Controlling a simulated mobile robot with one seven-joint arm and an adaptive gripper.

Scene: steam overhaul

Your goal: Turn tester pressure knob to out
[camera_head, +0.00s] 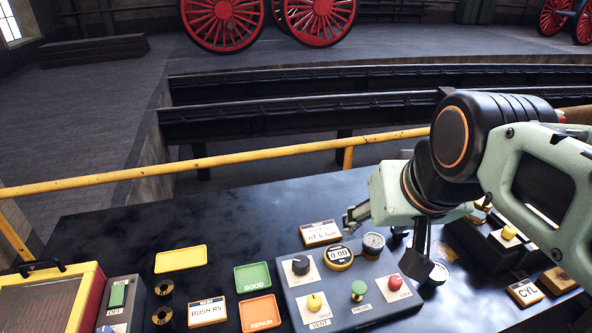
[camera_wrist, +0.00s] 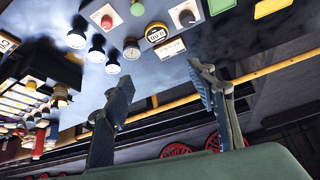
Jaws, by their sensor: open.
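The tester (camera_head: 375,310) is a grey-blue box on the dark bench. On its top are a black knob (camera_head: 300,265) on a white plate, a yellow knob (camera_head: 315,302), a green button (camera_head: 358,289) and a red knob (camera_head: 394,282). I cannot tell from the small lettering which knob is for pressure. A 0.00 display (camera_head: 339,257) and a round gauge (camera_head: 373,242) are at its back. My gripper (camera_head: 352,216) is open and empty above and behind the tester. In the wrist view, its fingers (camera_wrist: 160,78) are spread, touching no knob; the black knob (camera_wrist: 186,17) shows beyond them.
A label card (camera_head: 320,233) stands behind the tester. Green GOOD (camera_head: 252,276) and orange REPAIR (camera_head: 259,314) trays lie to its left, with a yellow tray (camera_head: 181,259) farther left. A yellow rail (camera_head: 240,157) runs behind the bench. Other fixtures crowd the right.

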